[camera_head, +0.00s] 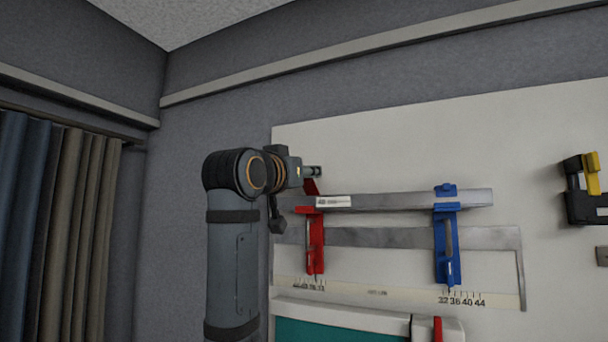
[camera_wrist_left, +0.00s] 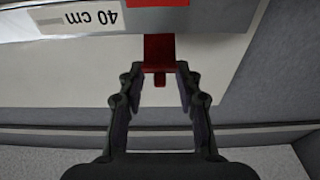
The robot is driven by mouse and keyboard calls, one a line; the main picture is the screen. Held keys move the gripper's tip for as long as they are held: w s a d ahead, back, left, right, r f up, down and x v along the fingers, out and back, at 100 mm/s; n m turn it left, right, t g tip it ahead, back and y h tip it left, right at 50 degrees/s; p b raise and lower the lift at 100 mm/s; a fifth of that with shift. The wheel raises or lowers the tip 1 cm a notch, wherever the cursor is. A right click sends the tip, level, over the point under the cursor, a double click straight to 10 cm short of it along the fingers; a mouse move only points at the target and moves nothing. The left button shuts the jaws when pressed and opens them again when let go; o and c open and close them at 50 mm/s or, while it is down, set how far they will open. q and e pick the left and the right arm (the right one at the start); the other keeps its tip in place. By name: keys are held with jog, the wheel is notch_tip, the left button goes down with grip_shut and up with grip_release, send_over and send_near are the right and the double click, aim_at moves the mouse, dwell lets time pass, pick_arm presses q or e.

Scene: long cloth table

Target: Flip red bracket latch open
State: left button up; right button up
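The red bracket (camera_head: 316,243) is on the white wall board, holding a grey metal bar (camera_head: 400,201). Its red latch (camera_head: 311,187) stands up above the bar and leans slightly in the head view. In the left wrist view, which is upside down, the latch (camera_wrist_left: 159,53) reaches to between the fingertips. My left gripper (camera_head: 313,171) is at the latch's upper end. In the wrist view its fingers (camera_wrist_left: 157,76) are apart on either side of the latch, with a gap showing. I cannot tell whether either finger touches it. My right gripper is in neither view.
A blue bracket (camera_head: 446,245) holds the bar further right. A grey metal frame and a number scale (camera_head: 463,301) are below. A teal-fronted white case (camera_head: 340,325) is at the bottom. A black and yellow tool (camera_head: 582,187) hangs far right. Curtains (camera_head: 60,220) hang left.

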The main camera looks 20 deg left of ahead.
pick_arm(q)
jog(key=shift+s, duration=0.15)
jog(key=s+f, duration=0.2)
jog(key=s, duration=0.9)
jog(key=shift+s+a, duration=0.15)
jog(key=shift+s, duration=0.1)
